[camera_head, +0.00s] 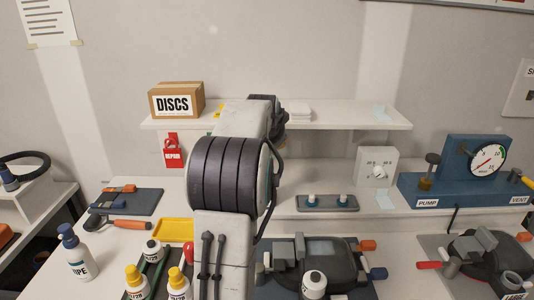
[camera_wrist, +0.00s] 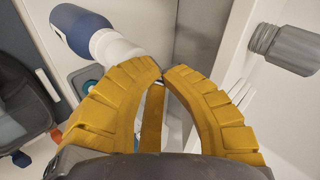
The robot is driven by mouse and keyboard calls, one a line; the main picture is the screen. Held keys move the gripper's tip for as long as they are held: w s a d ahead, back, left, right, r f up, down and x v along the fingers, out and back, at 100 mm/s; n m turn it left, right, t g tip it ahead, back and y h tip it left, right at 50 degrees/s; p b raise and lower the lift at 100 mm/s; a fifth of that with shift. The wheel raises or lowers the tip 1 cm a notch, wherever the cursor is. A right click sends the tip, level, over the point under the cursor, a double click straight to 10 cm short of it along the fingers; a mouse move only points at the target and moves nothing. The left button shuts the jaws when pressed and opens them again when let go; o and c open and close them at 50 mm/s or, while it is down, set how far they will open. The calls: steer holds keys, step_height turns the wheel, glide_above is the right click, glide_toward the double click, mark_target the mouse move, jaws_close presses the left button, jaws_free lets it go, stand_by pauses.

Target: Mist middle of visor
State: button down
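A dark face mask (camera_head: 318,262) lies on a mat at the lower middle, partly behind a small white bottle. In the wrist view its pale visor (camera_wrist: 22,112) shows at the left edge, cut off by the frame. In the head view my arm hides the gripper.
A grey bottle (camera_wrist: 290,50) is at the right of the wrist view. A white shelf (camera_head: 345,117) holds a DISCS box (camera_head: 177,101). A blue pump unit (camera_head: 470,170) stands at right. A WIPE bottle (camera_head: 76,260) and several yellow-capped bottles are at front left.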

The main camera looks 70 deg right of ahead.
steer(key=shift+f, duration=0.25)
steer(key=shift+r, duration=0.15)
steer(key=shift+r+p, duration=0.8)
steer(key=shift+r, duration=0.15)
step_height(320, 180, up, 6)
steer(key=p, duration=0.5)
stand_by(0.4)
steer(key=c, duration=1.9)
jaws_free()
jaws_close()
